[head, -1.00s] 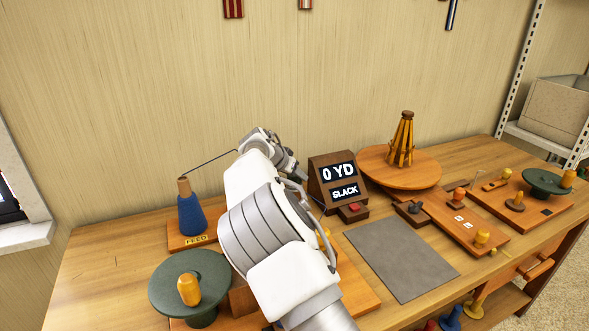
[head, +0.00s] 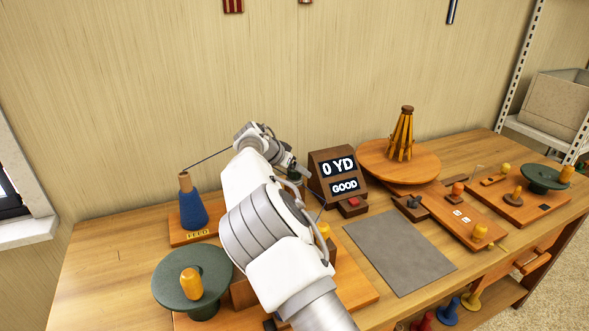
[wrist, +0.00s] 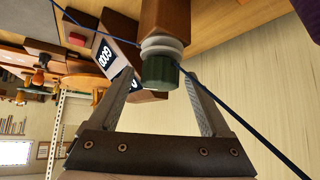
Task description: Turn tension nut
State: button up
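The tension nut, a dark green knob (wrist: 159,72) under a white ring on a wooden post, shows in the wrist view. My gripper (wrist: 163,76) has one finger on each side of it, with the tips level with the knob. The display box (head: 336,174) reads 0 YD and GOOD.
A blue yarn cone (head: 192,208) stands at the left, its strand running to behind my wrist. A green wheel (head: 192,283) with a yellow knob is in front. A grey mat (head: 400,252), wooden boards and a round turntable (head: 372,160) lie to the right.

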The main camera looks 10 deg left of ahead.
jog(key=p+v, duration=0.2)
jog(key=v, duration=1.5)
jog(key=shift+s, duration=0.2)
jog(key=shift+r, duration=0.1)
